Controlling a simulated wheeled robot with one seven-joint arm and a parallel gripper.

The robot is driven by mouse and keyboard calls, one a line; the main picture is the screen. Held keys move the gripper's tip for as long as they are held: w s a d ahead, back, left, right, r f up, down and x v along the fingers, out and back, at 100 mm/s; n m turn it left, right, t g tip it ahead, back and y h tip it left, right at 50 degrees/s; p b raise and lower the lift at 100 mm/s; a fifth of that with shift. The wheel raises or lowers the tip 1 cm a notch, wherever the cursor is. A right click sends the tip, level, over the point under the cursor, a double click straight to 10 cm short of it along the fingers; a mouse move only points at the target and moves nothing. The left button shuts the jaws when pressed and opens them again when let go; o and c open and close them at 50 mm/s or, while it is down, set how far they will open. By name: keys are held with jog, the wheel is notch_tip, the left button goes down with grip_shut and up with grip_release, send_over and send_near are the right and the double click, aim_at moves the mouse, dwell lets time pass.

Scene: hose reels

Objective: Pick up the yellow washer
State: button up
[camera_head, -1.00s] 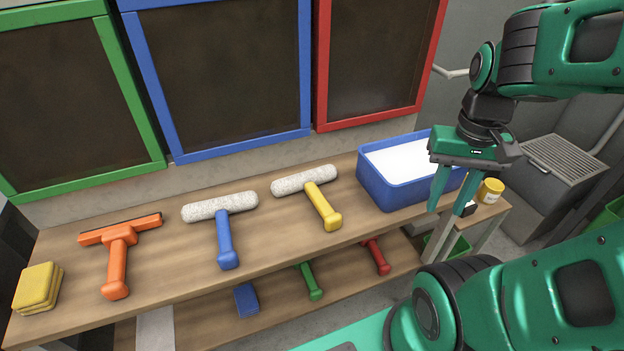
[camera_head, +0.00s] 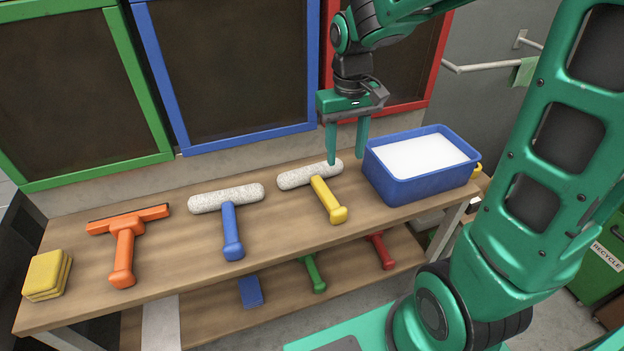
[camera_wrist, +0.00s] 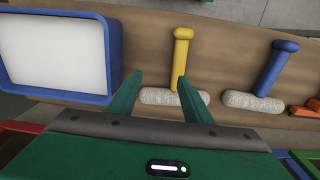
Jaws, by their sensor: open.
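The yellow washer (camera_head: 327,194) lies on the wooden bench, with a white fleecy head at the back and a yellow handle pointing to the front. In the wrist view its yellow handle (camera_wrist: 182,60) points away from me, and its head is partly hidden by my right finger. My gripper (camera_head: 347,160) is open and empty above the bench, over the right end of the washer's head. In the wrist view my gripper's fingertips (camera_wrist: 158,82) are apart, with the washer's handle close to the right one.
A blue tub (camera_head: 420,190) with white contents stands right of the washer. A blue-handled washer (camera_head: 231,225) and an orange squeegee (camera_head: 123,250) lie to the left, with yellow sponges (camera_head: 46,275) at the far left. More tools lie on the lower shelf. Framed dark panels stand behind.

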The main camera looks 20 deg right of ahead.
jog(key=w+a+f, duration=0.1)
jog(key=w+a, duration=0.1)
jog(key=a, duration=0.1)
send_over(322, 185)
jog(key=shift+n, duration=0.4)
jog(key=f, duration=0.4)
jog(key=shift+s+d+f, duration=0.15)
jog(key=shift+d+f, duration=0.05)
jog(key=shift+d, duration=0.05)
jog(key=shift+a+f, duration=0.15)
jog(key=shift+f, duration=1.45)
jog(key=shift+a+f, duration=0.15)
jog(key=shift+f, duration=1.45)
jog(key=c, duration=1.1)
jog(key=shift+c, duration=0.2)
